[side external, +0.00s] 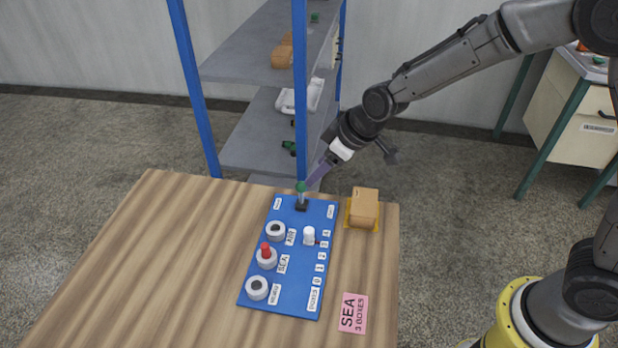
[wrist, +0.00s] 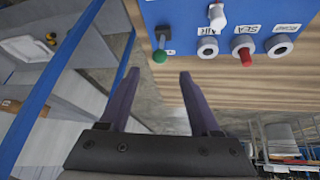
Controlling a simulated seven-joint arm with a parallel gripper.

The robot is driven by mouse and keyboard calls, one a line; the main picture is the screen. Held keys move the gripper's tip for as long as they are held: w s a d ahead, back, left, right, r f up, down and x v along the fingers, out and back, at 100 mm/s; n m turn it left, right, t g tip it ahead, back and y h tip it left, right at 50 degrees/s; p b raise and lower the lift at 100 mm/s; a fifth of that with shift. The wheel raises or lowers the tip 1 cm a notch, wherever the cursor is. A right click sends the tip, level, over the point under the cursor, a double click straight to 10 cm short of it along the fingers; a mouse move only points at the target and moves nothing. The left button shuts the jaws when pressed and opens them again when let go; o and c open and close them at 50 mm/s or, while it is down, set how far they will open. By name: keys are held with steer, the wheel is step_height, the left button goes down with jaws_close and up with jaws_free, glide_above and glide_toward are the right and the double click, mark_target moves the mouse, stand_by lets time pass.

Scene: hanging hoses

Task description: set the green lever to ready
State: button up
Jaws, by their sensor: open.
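The green lever (side external: 301,188) stands on a black base at the far end of the blue panel (side external: 290,295). It looks near upright in the side view, between two small end labels too small to read. In the wrist view its green knob (wrist: 159,56) lies just beyond my fingertips, roughly centred between them. My gripper (wrist: 159,72) is open and empty, its purple fingers apart. In the side view my gripper (side external: 309,185) is close beside the green knob, at its right; I cannot tell whether they touch.
The panel holds a red peg (side external: 266,249) in the SEA socket, two other round sockets, and a white knob (side external: 309,235) beside a number scale. A brown box (side external: 365,205) sits right of the panel. A pink card (side external: 353,313) reads SEA 3 BOXES. Blue-posted shelves (side external: 262,130) stand behind the table.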

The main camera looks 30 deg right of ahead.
steer(key=shift+v, duration=2.15)
steer(key=shift+c, duration=0.3)
steer(key=shift+c, duration=1.3)
steer(key=shift+w+a+r+n, duration=0.1)
steer(key=shift+n, duration=0.5)
steer(key=shift+w+a+r+n, duration=0.1)
steer(key=shift+n, duration=0.5)
steer(key=c, duration=0.5)
steer(key=a+n, duration=0.1)
steer(key=n, duration=0.1)
steer(key=a+r+n, duration=0.1)
steer(key=a+n, duration=0.1)
steer(key=w+a+n, duration=0.1)
steer(key=n, duration=0.1)
steer(key=shift+a+r+y, duration=0.25)
steer(key=shift+r+y, duration=0.15)
jaws_close()
glide_above(301, 194)
steer(key=a, duration=0.1)
step_height(301, 194, down, 11)
steer(key=shift+s+a, duration=0.15)
steer(key=shift+s, duration=0.25)
